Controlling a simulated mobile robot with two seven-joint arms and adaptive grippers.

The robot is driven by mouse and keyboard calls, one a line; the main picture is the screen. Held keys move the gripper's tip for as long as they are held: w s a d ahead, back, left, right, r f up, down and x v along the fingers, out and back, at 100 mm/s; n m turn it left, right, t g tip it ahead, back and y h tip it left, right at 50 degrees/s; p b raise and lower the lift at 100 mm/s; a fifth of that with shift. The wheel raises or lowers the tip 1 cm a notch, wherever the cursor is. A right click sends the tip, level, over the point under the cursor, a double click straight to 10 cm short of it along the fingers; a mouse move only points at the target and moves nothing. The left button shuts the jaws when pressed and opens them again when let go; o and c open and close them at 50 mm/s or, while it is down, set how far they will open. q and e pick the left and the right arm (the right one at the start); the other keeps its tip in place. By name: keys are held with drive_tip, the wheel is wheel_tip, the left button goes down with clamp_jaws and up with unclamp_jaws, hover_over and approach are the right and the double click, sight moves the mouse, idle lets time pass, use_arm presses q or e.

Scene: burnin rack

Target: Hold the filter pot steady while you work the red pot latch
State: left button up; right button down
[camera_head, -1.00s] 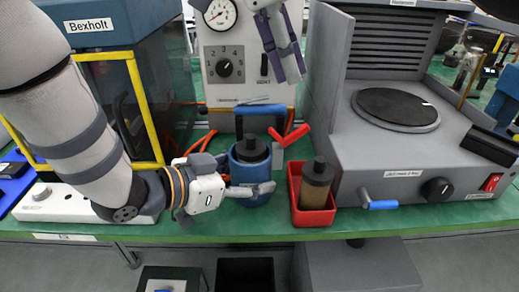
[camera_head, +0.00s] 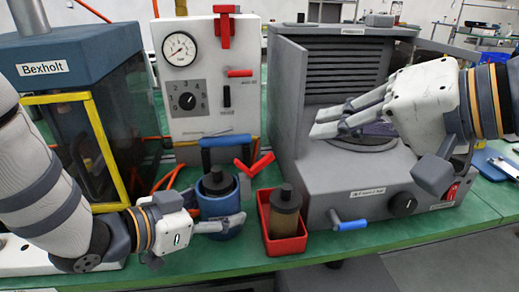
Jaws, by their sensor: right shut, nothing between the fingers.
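The blue filter pot (camera_head: 217,207) with a dark knob stands at the bench's front, before the white gauge panel. My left gripper (camera_head: 240,222) comes in from the left, one finger across the pot's front; the other finger is mostly hidden. It appears closed around the pot. The red latch (camera_head: 254,166), a V-shaped lever, sits just behind and right of the pot. My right gripper (camera_head: 319,123) is shut and empty, pointing left over the grey hotplate unit, well right of the latch.
A red bin (camera_head: 287,243) holding a brown, dark-capped cylinder (camera_head: 284,217) stands right of the pot. The hotplate unit (camera_head: 372,207) has a blue-handled lever (camera_head: 352,225) at its front. A yellow-framed cabinet (camera_head: 75,60) stands left. The gauge panel (camera_head: 206,60) carries red fittings.

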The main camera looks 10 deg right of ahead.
hover_over(259, 165)
drive_tip(key=d, duration=0.3)
wheel_tip(259, 165, down, 5)
drive_tip(key=shift+a+f, duration=0.8)
drive_tip(key=shift+a, duration=0.2)
drive_tip(key=shift+a+f, duration=0.4)
drive_tip(key=shift+a, duration=0.1)
